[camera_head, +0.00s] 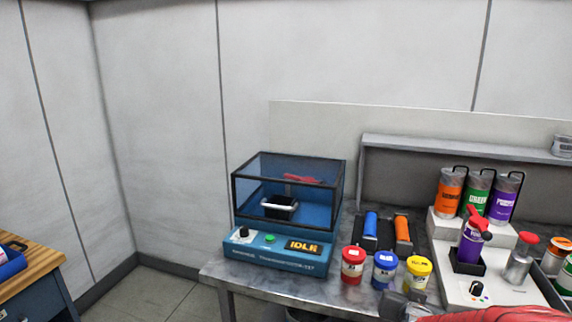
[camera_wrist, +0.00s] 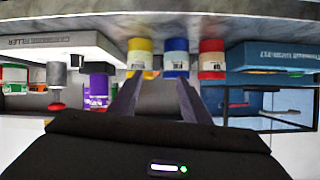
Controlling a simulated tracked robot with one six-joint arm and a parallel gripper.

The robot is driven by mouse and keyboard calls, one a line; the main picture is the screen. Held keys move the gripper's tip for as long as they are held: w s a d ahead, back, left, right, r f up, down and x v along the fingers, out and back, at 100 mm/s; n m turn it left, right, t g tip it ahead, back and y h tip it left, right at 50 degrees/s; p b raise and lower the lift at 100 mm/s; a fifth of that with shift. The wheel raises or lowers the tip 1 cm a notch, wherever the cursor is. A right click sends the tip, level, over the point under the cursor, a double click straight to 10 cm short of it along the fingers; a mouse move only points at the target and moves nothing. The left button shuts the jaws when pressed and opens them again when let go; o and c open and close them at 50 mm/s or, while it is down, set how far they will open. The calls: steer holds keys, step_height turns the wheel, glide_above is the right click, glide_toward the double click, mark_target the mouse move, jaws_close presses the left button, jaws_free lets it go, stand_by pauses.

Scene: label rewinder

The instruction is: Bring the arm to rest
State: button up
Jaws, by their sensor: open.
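My gripper (camera_wrist: 163,88) shows in the wrist view, which is upside down. Its two dark fingers are spread apart, with nothing held between them. Beyond the fingertips stand a yellow-lidded jar (camera_wrist: 139,57), a blue jar (camera_wrist: 175,58) and a red jar (camera_wrist: 211,60). I cannot tell the exact gap between fingers and jars. In the head view, a grey part of my arm's end (camera_head: 402,304) shows in front of the yellow jar (camera_head: 418,272), at the table's front edge. A red link of my arm crosses the lower right corner; the rest of the arm is out of view.
A blue machine (camera_head: 275,257) with a clear hood and an "IDLE" display stands left on the metal table (camera_head: 215,272). The red jar (camera_head: 353,265) and blue jar (camera_head: 385,268) stand near the front edge. A white stand (camera_head: 455,285) with several canisters is right. Floor at left is clear.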

steer(key=s+a+r+n+g+y, duration=0.3)
steer(key=s+a+r, duration=0.1)
steer(key=s+a, duration=0.45)
steer(key=s+a+r+n+g, duration=0.1)
steer(key=s+a, duration=0.1)
steer(key=s, duration=0.5)
steer(key=s+a+r+n+g+y, duration=0.1)
steer(key=s+a+g, duration=0.1)
steer(key=s, duration=0.6)
steer(key=shift+a+g, duration=0.3)
steer(key=shift+s+r, duration=0.1)
